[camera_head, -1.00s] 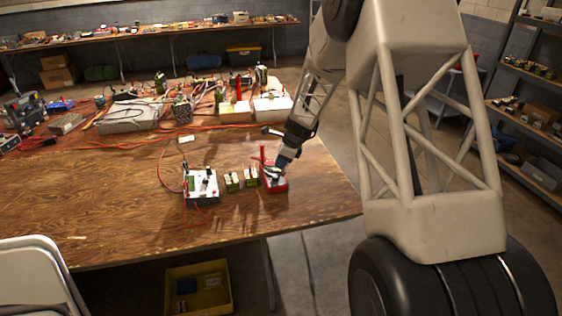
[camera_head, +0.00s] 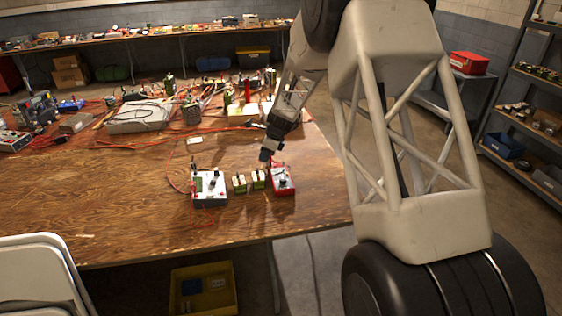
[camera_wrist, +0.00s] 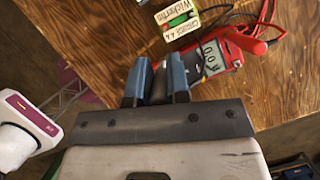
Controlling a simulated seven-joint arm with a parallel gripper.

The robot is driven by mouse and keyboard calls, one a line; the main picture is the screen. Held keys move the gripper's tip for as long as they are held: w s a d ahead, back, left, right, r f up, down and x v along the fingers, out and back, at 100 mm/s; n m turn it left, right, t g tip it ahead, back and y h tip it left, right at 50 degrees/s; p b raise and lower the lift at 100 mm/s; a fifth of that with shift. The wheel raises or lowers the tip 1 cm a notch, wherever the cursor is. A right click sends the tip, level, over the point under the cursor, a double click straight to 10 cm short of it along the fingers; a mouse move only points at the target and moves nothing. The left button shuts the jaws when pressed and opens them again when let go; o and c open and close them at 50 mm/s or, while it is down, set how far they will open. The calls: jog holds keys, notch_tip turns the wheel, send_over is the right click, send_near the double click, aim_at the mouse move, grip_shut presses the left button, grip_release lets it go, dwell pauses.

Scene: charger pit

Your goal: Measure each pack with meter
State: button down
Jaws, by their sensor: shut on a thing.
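The red meter (camera_head: 284,185) lies on the wooden table's front right part; its display faces up in the wrist view (camera_wrist: 213,56). A red probe (camera_wrist: 246,41) lies against it. Two green-and-white packs stand to its left, one nearer (camera_head: 258,179) and one farther (camera_head: 239,184); one labelled pack (camera_wrist: 176,20) shows in the wrist view. My gripper (camera_head: 266,155) is above and behind the packs and meter. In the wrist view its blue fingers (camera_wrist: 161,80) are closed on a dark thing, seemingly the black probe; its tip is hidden.
A white box with a dial (camera_head: 209,188) stands left of the packs with red wires. Clutter and red cables fill the table's back (camera_head: 140,115). The table's front left is clear. A white chair (camera_head: 40,265) is at the lower left; a yellow bin (camera_head: 203,288) is below.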

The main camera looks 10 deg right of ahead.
jog(key=w+a+r, duration=0.3)
jog(key=w+a, duration=0.2)
jog(key=a, duration=0.6)
jog(key=shift+a+n, duration=0.25)
jog(key=shift+n, duration=0.05)
jog(key=shift+f, duration=0.15)
jog(key=shift+f, duration=2.85)
jog(key=shift+f, duration=0.95)
dwell(0.8)
jog(key=c, duration=0.7)
grip_release()
jog(key=shift+r, duration=0.1)
